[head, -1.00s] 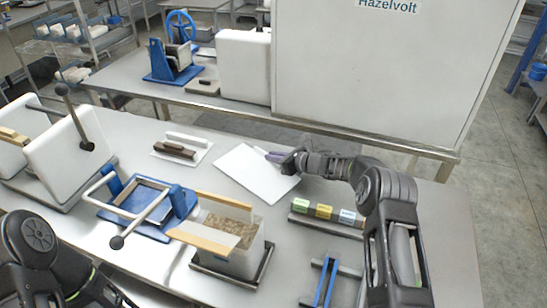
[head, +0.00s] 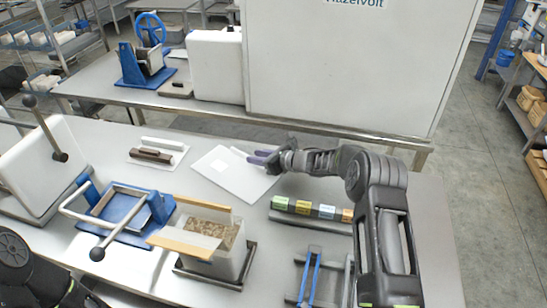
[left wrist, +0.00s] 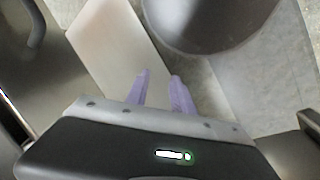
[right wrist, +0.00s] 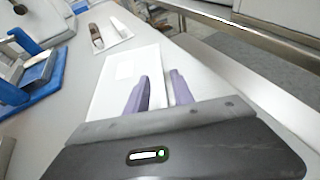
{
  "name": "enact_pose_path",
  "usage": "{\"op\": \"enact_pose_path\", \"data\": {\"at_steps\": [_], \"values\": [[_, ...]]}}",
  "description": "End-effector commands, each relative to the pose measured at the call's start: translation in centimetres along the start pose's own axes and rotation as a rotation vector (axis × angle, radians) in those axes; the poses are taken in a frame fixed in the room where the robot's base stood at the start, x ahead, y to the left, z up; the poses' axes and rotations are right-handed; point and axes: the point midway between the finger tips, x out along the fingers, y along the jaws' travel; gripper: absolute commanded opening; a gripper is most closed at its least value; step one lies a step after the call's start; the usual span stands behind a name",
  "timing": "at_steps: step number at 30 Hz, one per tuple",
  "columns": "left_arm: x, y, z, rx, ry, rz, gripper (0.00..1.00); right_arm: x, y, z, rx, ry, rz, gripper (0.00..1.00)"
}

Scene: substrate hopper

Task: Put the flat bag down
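The flat bag (head: 245,184) is a thin white sheet lying on the near table, with a paler square patch (right wrist: 124,70) on it. My right gripper (head: 252,157) is at its upper right edge in the head view. In the right wrist view its purple fingers (right wrist: 160,82) stand apart, with white between them; I cannot tell whether they touch the bag. A pale strip shows at the fingertips in the head view. My left gripper (left wrist: 159,75) shows in the left wrist view with its fingers apart and nothing between them.
A rack of coloured blocks (head: 305,208) lies below my right arm. A large white cabinet (head: 345,65) stands behind.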

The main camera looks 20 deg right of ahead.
Motion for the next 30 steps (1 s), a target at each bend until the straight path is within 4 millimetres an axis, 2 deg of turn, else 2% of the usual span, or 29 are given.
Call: {"op": "enact_pose_path", "data": {"at_steps": [1,6,12,17,30], "values": [[-0.1,0.0,0.0,0.0,0.0,0.0,0.29,-1.2,-0.2,0.2,0.001,0.0,-0.003,0.29],[-0.1,0.0,0.0,0.0,0.0,-0.001,0.29,-4.9,-0.1,0.1,0.0,0.0,-0.002,0.29],[0.0,0.0,0.0,0.0,0.0,0.0,0.29,-8.0,-0.1,0.0,-0.001,0.0,-0.002,0.29],[0.0,0.0,0.0,0.0,0.0,0.0,0.29,-8.8,0.0,0.0,-0.001,0.0,0.0,0.29],[0.0,0.0,0.0,0.0,0.0,0.0,0.29,-8.8,0.0,0.0,0.0,0.0,0.0,0.29]]}}
